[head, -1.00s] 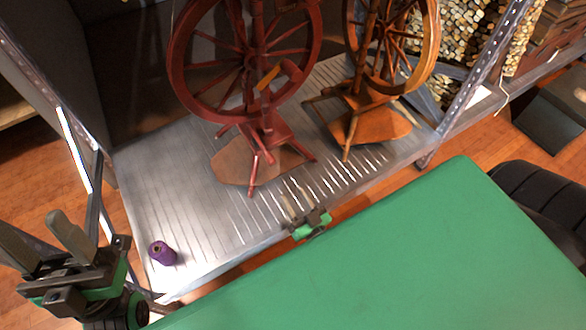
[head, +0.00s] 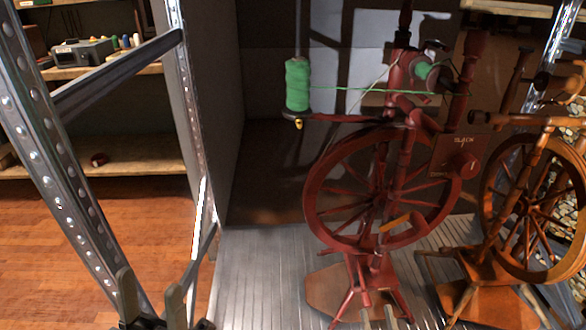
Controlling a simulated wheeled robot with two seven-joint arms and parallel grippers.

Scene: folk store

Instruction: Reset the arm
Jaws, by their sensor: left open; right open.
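My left gripper (head: 150,292) shows at the bottom left edge of the head view. Its two grey fingers point up and stand apart, with nothing between them. It is in front of the metal shelf frame's left side. The rest of both arms is below the picture.
A red spinning wheel (head: 313,205) with a green yarn spool (head: 297,85) stands on the ribbed metal shelf (head: 250,270). A brown spinning wheel (head: 489,200) stands to its right. A perforated metal post (head: 62,170) rises at left. Wooden floor (head: 100,240) lies open behind it.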

